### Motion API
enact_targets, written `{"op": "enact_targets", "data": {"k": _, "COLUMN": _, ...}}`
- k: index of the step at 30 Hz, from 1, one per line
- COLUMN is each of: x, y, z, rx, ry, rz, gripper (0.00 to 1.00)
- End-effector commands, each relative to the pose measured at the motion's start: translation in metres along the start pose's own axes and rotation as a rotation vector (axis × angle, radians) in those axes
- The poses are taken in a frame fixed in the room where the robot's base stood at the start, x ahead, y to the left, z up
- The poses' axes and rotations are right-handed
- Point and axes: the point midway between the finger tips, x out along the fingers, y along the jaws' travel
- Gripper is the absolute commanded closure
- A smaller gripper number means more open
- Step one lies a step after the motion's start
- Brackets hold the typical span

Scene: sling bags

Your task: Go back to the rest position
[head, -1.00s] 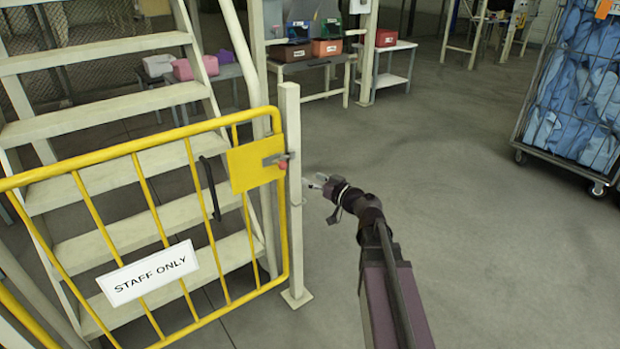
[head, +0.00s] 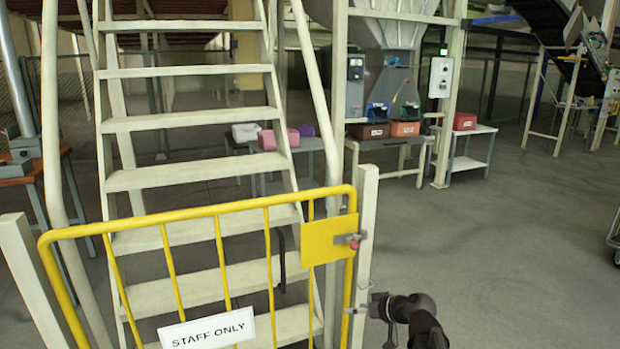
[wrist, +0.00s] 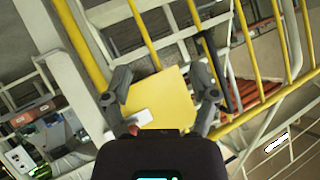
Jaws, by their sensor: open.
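My gripper (head: 381,312) is low in the head view, just right of the gate's latch post (head: 364,245). In the wrist view my gripper (wrist: 162,97) has its two fingers spread, with nothing between them that I can see held. The yellow gate plate (wrist: 160,97) shows beyond and between the fingers, apparently apart from them. Most of my arm is cut off by the bottom edge of the head view.
The yellow gate (head: 200,212) with its STAFF ONLY sign (head: 207,330) stands across the foot of the stairs (head: 190,125), its latch (head: 348,239) at the post. Tables with bins (head: 405,129) stand behind. Open floor (head: 500,240) lies to the right.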

Motion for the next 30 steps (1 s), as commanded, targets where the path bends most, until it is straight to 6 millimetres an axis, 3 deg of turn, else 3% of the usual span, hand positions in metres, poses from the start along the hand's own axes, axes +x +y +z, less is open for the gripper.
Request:
{"op": "enact_targets", "data": {"k": 7, "x": 0.004, "y": -0.016, "z": 0.063, "rx": 0.119, "ry": -0.321, "rz": 0.088, "gripper": 0.25}}
{"op": "enact_targets", "data": {"k": 15, "x": -0.015, "y": -0.018, "z": 0.119, "rx": 0.261, "ry": -0.614, "rz": 0.299, "gripper": 0.25}}
{"op": "enact_targets", "data": {"k": 30, "x": -0.052, "y": -0.015, "z": 0.158, "rx": 0.402, "ry": -0.825, "rz": 0.620, "gripper": 0.25}}
